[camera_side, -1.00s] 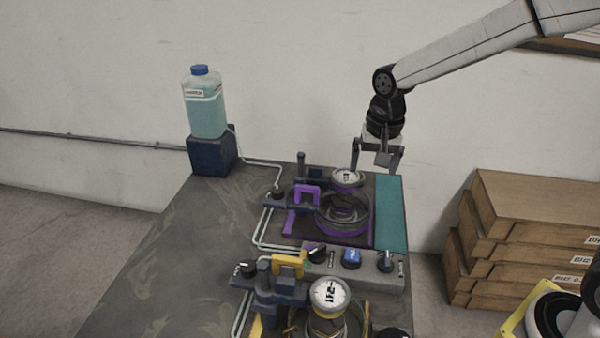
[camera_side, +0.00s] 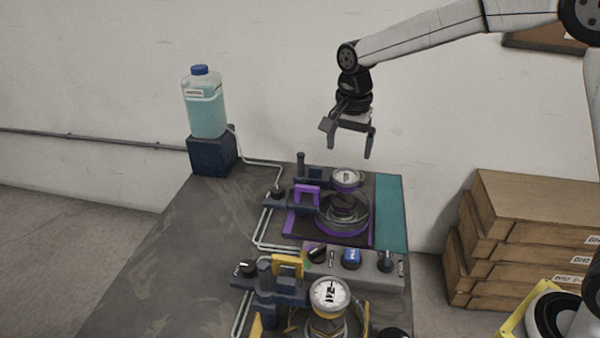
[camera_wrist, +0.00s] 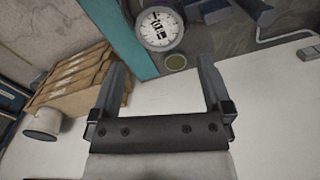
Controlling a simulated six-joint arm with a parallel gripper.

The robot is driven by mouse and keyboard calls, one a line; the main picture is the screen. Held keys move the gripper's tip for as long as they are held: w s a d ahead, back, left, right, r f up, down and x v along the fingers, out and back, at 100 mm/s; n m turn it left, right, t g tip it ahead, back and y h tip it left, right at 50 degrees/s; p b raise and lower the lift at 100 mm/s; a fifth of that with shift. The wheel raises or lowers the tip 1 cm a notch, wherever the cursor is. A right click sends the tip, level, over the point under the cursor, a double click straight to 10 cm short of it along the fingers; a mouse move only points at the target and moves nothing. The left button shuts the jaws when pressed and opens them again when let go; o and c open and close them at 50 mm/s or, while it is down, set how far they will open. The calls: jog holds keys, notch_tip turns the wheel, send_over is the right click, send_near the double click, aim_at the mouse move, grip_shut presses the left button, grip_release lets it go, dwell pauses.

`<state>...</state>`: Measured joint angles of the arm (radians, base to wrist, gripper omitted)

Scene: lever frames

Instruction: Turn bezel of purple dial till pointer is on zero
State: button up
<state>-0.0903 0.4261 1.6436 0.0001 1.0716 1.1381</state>
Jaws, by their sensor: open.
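The purple dial (camera_side: 346,178) has a round white face and a purple rim at the back of the purple-trimmed fixture (camera_side: 290,226). In the wrist view a round white-faced dial (camera_wrist: 159,29) shows at the top, ahead of and between my fingertips. Dark marks and a pointer are on its face, but the reading is too small to tell. My gripper (camera_side: 346,140) is open and empty, in the air above and behind the purple dial, not touching it. Both its fingers (camera_wrist: 163,75) show apart in the wrist view.
A yellow fixture with a white dial (camera_side: 330,294) stands in front. Between the fixtures is a grey control box (camera_side: 350,268) with knobs. A teal strip (camera_side: 391,212) lies along the right edge. A jug (camera_side: 205,104) stands at back left; cardboard boxes (camera_side: 525,235) are at right.

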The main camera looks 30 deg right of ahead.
aim_at(346, 174)
jog(key=shift+f, duration=3.2)
jog(key=c, duration=1)
jog(key=shift+n, duration=0.4)
jog(key=n, duration=0.9)
jog(key=shift+n, duration=2.2)
